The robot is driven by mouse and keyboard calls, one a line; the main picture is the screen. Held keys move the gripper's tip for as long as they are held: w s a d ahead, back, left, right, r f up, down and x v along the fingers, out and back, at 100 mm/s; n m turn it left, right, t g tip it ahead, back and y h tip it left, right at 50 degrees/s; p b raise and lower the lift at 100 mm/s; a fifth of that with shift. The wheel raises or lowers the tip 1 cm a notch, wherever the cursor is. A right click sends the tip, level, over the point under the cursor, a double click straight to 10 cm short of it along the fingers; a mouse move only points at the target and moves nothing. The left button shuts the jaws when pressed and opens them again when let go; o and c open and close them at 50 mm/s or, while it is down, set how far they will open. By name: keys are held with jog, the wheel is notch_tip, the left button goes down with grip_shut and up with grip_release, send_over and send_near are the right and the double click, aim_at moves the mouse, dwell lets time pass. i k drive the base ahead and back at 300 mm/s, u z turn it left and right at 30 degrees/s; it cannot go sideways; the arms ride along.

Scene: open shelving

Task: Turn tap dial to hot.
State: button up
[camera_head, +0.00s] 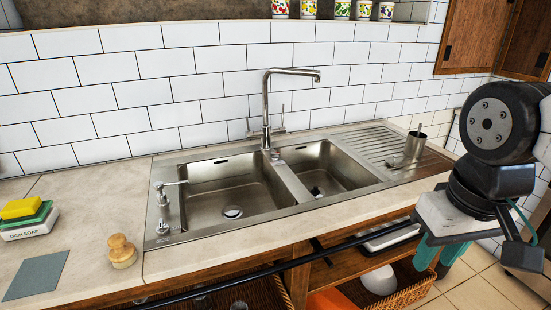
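The tap (267,105) is a metal mixer with a tall upright and a spout turned to the right, standing behind the double sink (222,228). Hot and cold marks are too small to see. My gripper (435,268) is at the lower right, in front of the counter and well away from the tap. Its teal fingers point down and stand apart, with nothing seen between them.
A soap dispenser (162,192) is at the sink's left edge. A wooden brush (122,250) and sponges (22,208) lie on the left counter. A dark rail (300,260) runs along the counter front, above baskets.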

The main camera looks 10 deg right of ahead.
aim_at(274, 156)
jog(key=u, duration=0.45)
jog(key=i, duration=1)
jog(key=z, duration=0.35)
